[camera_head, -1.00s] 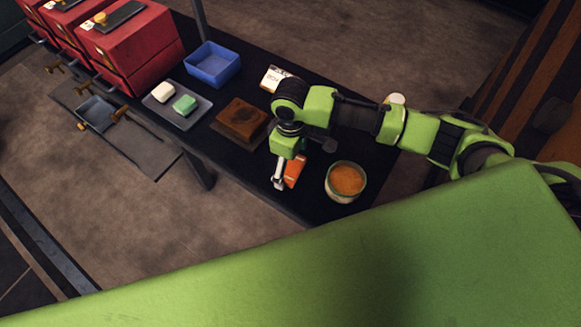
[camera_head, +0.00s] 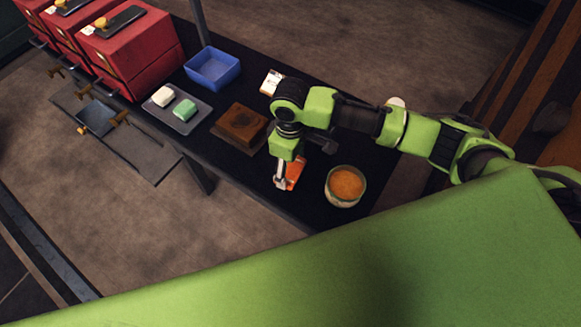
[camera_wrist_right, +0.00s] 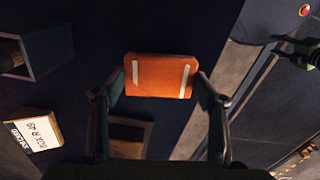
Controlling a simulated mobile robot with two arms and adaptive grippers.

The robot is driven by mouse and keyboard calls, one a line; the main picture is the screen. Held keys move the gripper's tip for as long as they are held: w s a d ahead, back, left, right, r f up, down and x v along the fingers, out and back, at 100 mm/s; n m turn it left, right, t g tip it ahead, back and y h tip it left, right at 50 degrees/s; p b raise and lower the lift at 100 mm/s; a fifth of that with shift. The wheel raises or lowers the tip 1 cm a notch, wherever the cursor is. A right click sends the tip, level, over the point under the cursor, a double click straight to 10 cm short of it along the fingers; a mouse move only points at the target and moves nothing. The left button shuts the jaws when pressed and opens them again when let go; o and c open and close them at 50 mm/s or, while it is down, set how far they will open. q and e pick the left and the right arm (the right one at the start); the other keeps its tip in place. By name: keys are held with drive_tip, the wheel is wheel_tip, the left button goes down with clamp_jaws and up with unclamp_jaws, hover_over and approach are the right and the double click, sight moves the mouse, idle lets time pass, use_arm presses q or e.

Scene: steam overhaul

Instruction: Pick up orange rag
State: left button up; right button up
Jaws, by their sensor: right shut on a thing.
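The orange rag (camera_head: 295,170) is at the front edge of the black table, partly hidden by my right gripper (camera_head: 284,180). In the right wrist view the rag (camera_wrist_right: 160,76) is a folded orange block with two pale strips. The fingers of my right gripper (camera_wrist_right: 160,88) stand on either side of it and are shut on it. I cannot tell whether the rag touches the table. My left gripper is not in view.
A bowl with orange contents (camera_head: 346,184) stands close to the right of the gripper. A brown block (camera_head: 241,126), a tray with white and green bars (camera_head: 190,124), a blue bin (camera_head: 212,66) and red boxes (camera_head: 130,50) stand to the left.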

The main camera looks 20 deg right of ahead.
drive_tip(key=a+r, duration=0.1)
drive_tip(key=r, duration=0.1)
drive_tip(key=a+r, duration=0.3)
drive_tip(key=r, duration=0.2)
drive_tip(key=shift+s+a, duration=0.25)
drive_tip(key=shift+s, duration=0.1)
drive_tip(key=s+a+r, duration=0.2)
drive_tip(key=a+r, duration=0.2)
drive_tip(key=a, duration=0.5)
drive_tip(key=shift+r, duration=0.3)
drive_tip(key=shift+a, duration=0.1)
